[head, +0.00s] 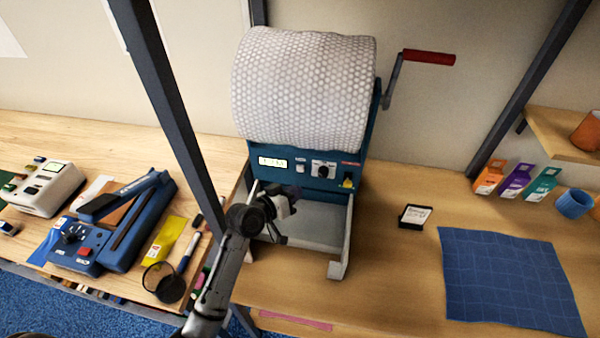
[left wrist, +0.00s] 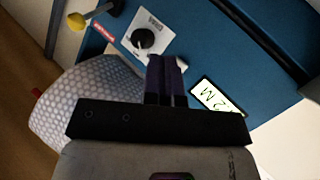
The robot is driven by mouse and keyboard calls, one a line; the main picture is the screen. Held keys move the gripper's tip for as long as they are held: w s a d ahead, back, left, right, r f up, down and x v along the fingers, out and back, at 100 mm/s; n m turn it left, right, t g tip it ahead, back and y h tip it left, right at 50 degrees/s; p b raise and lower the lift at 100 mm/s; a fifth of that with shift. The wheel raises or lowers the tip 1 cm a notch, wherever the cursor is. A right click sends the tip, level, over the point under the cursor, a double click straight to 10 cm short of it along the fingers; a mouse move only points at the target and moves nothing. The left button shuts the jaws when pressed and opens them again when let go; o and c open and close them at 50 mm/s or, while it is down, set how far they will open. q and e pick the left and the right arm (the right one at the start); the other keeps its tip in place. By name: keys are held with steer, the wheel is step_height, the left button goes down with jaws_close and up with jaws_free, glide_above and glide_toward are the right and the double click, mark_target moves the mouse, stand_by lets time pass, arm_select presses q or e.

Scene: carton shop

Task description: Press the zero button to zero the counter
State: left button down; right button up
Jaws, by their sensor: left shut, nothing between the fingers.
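The counter (head: 272,162) is a small lit display on the blue front panel of the bubble-wrap dispenser. Its digits are too small to read fully; it also shows in the left wrist view (left wrist: 217,97), partly cut off by my gripper. A small pale button (head: 300,167), apparently the zero button, sits between the display and a black knob (head: 323,169). My left gripper (head: 294,192) is shut and empty, just in front of and below the button in the head view. In the left wrist view its fingers (left wrist: 167,80) cover the spot between knob and display, hiding the button. Contact cannot be told.
The bubble-wrap roll (head: 305,90) sits above the panel, with a red-handled crank (head: 428,58) at right. A yellow lever (head: 347,181) is right of the knob. A metal tray (head: 318,238) juts out below. A dark post (head: 178,110) stands left of the dispenser.

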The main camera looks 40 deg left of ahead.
mark_target(300, 168)
arm_select(q)
steer(key=w, duration=0.1)
steer(key=w+a, duration=0.1)
steer(key=w+a+b, duration=0.1)
steer(key=shift+w, duration=0.35)
stand_by(0.6)
stand_by(0.8)
stand_by(0.6)
steer(key=shift+w, duration=0.15)
steer(key=shift+w+a, duration=0.15)
steer(key=shift+w, duration=0.1)
stand_by(0.5)
